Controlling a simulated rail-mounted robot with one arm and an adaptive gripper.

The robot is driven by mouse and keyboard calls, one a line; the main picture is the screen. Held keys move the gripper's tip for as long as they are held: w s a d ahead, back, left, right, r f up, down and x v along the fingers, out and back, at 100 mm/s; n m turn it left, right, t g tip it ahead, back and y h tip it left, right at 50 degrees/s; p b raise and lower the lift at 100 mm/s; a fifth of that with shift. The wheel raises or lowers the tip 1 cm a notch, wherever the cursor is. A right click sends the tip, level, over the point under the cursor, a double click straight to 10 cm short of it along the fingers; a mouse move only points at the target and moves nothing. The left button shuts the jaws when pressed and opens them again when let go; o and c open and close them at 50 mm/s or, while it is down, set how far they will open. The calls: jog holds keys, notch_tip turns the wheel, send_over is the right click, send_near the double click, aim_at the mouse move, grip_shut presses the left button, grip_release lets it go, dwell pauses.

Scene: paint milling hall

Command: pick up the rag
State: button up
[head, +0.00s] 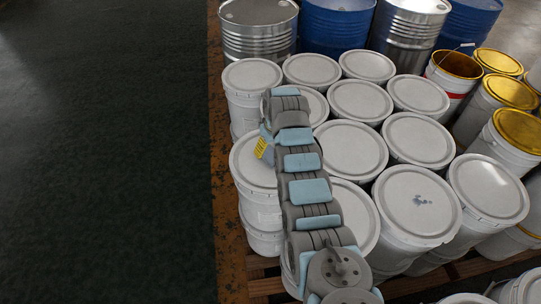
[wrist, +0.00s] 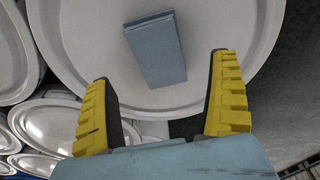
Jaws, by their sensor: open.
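The rag (wrist: 155,48) looks like a folded blue-grey block lying on a white bucket lid (wrist: 225,25) in the wrist view. My gripper (wrist: 163,68) is open, with its two yellow-and-black fingers spread apart. The rag lies ahead of and between the fingertips, slightly left of centre, and neither finger is seen touching it. In the head view my gripper (head: 262,148) shows only as a small yellow part at the left side of my arm, over the white buckets. I cannot make out the rag for certain in the head view.
Several white lidded buckets (head: 412,202) stand close together around my arm on a wooden pallet (head: 262,288). Steel drums (head: 258,28) and blue drums (head: 335,24) stand behind. Gold-lidded buckets (head: 510,92) are at the right. The dark floor (head: 100,150) at left is clear.

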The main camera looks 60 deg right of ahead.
aim_at(271, 154)
jog(key=shift+f, duration=1.25)
jog(key=shift+w+d+f+b, duration=0.15)
jog(key=shift+w+f+b, duration=0.05)
jog(key=shift+f+b, duration=0.2)
jog(key=shift+f, duration=0.6)
jog(key=c, duration=1.2)
